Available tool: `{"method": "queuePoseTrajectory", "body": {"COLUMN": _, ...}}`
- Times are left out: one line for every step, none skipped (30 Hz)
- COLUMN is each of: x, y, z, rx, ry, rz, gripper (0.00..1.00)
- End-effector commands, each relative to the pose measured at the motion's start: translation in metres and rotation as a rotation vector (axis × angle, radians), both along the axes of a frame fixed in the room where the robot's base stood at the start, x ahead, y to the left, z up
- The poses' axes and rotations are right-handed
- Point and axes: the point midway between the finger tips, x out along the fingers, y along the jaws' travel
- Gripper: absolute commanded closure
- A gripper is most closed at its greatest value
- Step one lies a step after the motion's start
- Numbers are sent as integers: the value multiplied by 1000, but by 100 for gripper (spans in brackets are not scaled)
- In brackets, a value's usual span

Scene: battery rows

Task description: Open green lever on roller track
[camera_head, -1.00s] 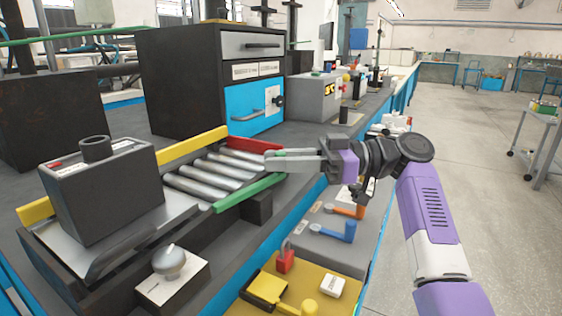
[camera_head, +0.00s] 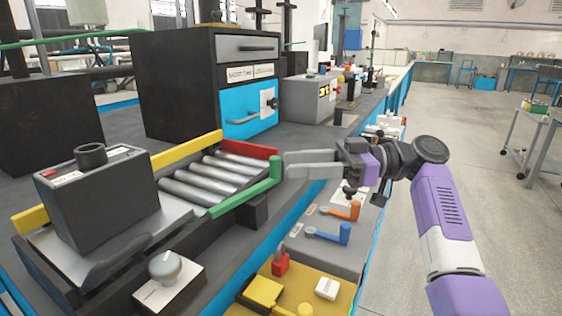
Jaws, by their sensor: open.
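The green lever (camera_head: 246,196) runs along the near right side of the roller track (camera_head: 205,183). Its far end turns upright beside the end of the red bar (camera_head: 249,149). My gripper (camera_head: 288,164) is just right of that upright end, with its two grey fingers pointing left toward it. The fingers are apart, with nothing seen between them. A small gap seems to separate the fingertips from the lever.
A dark box-shaped battery (camera_head: 98,197) stands on the track's near left end. A yellow bar (camera_head: 186,149) borders the far side. A knob (camera_head: 166,266), blue lever (camera_head: 331,234), orange lever (camera_head: 343,211) and red padlock (camera_head: 281,262) are in front.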

Motion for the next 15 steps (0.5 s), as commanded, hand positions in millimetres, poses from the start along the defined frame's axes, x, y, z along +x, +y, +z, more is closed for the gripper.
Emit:
{"method": "queuePoseTrajectory", "body": {"x": 1, "y": -8, "z": 2, "rx": 1, "ry": 1, "rz": -1, "gripper": 59}}
{"method": "queuePoseTrajectory", "body": {"x": 2, "y": -12, "z": 2, "rx": 0, "ry": 1, "rz": -1, "gripper": 59}}
{"method": "queuePoseTrajectory", "body": {"x": 3, "y": -17, "z": 1, "rx": 0, "ry": 1, "rz": -1, "gripper": 59}}
{"method": "queuePoseTrajectory", "body": {"x": 3, "y": -20, "z": 1, "rx": 1, "ry": 1, "rz": -1, "gripper": 59}}
{"method": "queuePoseTrajectory", "body": {"x": 4, "y": -23, "z": 1, "rx": 1, "ry": 1, "rz": -1, "gripper": 59}}
{"method": "queuePoseTrajectory", "body": {"x": 4, "y": -25, "z": 0, "rx": 0, "ry": 1, "rz": 0, "gripper": 59}}
{"method": "queuePoseTrajectory", "body": {"x": 4, "y": -27, "z": 0, "rx": 0, "ry": 1, "rz": 0, "gripper": 59}}
{"method": "queuePoseTrajectory", "body": {"x": 4, "y": -28, "z": 0, "rx": 0, "ry": 1, "rz": 1, "gripper": 59}}
{"method": "queuePoseTrajectory", "body": {"x": 4, "y": -29, "z": 0, "rx": 0, "ry": 1, "rz": 1, "gripper": 59}}
{"method": "queuePoseTrajectory", "body": {"x": 4, "y": -30, "z": 0, "rx": 0, "ry": 1, "rz": 2, "gripper": 59}}
{"method": "queuePoseTrajectory", "body": {"x": 4, "y": -30, "z": -1, "rx": 0, "ry": 1, "rz": 2, "gripper": 59}}
{"method": "queuePoseTrajectory", "body": {"x": 4, "y": -30, "z": -1, "rx": 0, "ry": 1, "rz": 2, "gripper": 59}}
{"method": "queuePoseTrajectory", "body": {"x": 4, "y": -30, "z": -1, "rx": 0, "ry": 1, "rz": 2, "gripper": 59}}
{"method": "queuePoseTrajectory", "body": {"x": 4, "y": -30, "z": -1, "rx": 0, "ry": 1, "rz": 2, "gripper": 59}}
{"method": "queuePoseTrajectory", "body": {"x": 4, "y": -30, "z": -1, "rx": 0, "ry": 1, "rz": 2, "gripper": 59}}
